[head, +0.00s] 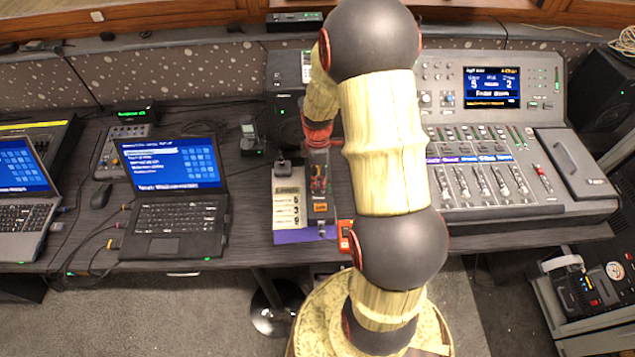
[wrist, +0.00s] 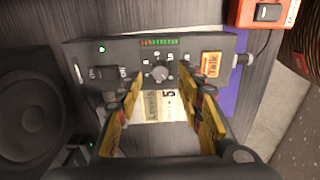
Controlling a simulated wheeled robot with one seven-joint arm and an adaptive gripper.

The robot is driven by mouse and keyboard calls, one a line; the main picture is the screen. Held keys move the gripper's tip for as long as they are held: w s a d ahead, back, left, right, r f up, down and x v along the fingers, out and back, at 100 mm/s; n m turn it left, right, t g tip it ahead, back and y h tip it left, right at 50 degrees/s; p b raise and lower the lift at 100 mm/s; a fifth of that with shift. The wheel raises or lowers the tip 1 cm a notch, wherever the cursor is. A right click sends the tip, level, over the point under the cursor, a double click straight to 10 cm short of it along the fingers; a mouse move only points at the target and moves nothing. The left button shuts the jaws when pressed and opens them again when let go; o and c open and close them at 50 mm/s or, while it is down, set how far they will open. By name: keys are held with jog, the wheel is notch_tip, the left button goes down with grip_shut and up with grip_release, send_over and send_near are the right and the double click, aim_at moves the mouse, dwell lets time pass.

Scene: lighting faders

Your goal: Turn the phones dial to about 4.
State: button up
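The phones dial (wrist: 160,73) is a small grey knob on a dark intercom box (wrist: 85,52), with white marks around it and an LED row above. The wrist view is too small to read its pointer or marks surely. My gripper (wrist: 159,78) is open, with its yellow fingers on either side of the dial in the picture; I cannot tell whether they touch it. In the head view the box (head: 320,205) stands on the desk below my gripper (head: 319,140), and the dial cannot be made out there. A white levels card (head: 288,208) lies beside the box.
An orange Talk button (wrist: 211,64) and dark switches (wrist: 103,73) flank the dial. A speaker (wrist: 25,110) is close to the box. A laptop (head: 175,190) stands left and a mixing console (head: 480,125) right. An orange-red box (wrist: 265,13) is nearby.

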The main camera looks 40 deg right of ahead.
aim_at(318, 185)
jog(key=shift+f, duration=1.25)
jog(key=shift+c, duration=0.9)
jog(key=c, duration=0.8)
